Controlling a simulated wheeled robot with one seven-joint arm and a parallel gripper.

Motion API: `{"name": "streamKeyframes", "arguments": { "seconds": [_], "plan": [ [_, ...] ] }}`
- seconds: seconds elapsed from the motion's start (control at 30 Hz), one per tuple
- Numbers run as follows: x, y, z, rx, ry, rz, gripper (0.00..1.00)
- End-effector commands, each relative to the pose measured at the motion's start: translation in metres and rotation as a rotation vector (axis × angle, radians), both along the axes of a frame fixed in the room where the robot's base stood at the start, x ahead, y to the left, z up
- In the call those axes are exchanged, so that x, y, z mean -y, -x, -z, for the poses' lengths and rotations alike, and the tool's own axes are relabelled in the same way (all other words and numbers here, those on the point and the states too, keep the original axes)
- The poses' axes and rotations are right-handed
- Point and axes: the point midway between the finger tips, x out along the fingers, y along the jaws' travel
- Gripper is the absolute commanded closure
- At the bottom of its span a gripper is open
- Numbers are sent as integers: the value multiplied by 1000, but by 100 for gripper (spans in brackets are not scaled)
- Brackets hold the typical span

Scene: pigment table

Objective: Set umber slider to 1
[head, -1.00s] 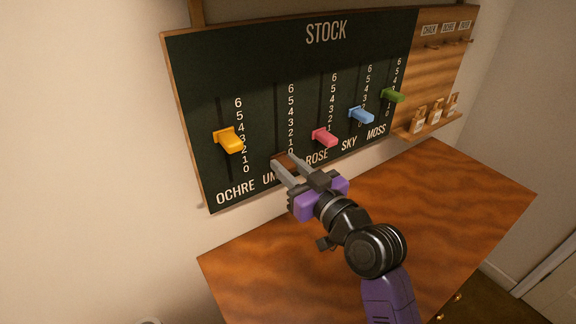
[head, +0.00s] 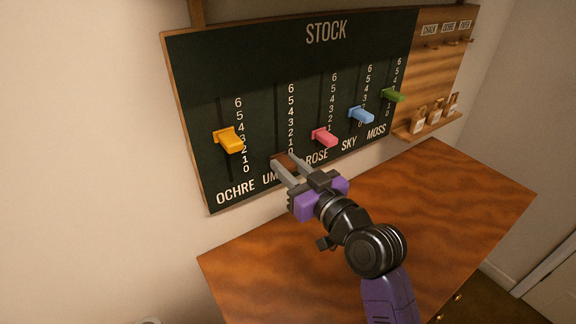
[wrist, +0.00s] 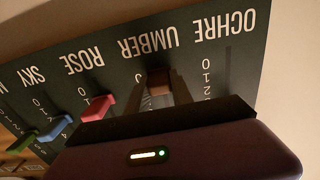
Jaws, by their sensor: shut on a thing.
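The umber slider is a brown knob at the low end of its track on the dark STOCK board (head: 270,60), near the 0 mark. In the wrist view the brown umber slider (wrist: 158,84) shows between my two fingers. My gripper (head: 283,163) is at the board, shut on the umber slider, with its fingers on either side of the knob. In the head view the fingers hide most of the knob and the lower end of the umber scale.
On the same board, the yellow ochre slider (head: 229,140) is to the left. The pink rose slider (head: 325,137), blue sky slider (head: 361,115) and green moss slider (head: 393,96) are to the right. A wooden table (head: 400,215) lies below. A small shelf (head: 428,126) holds jars.

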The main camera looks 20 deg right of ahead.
Motion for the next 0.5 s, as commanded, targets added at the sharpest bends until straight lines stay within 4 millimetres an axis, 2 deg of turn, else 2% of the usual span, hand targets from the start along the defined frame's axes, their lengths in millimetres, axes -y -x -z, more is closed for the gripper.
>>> {"name": "streamKeyframes", "arguments": {
  "seconds": [0.4,0.5],
  "plan": [
    [0,0,1,-1,0,0,100],
    [0,0,-5,-1,0,0,100]
  ]
}}
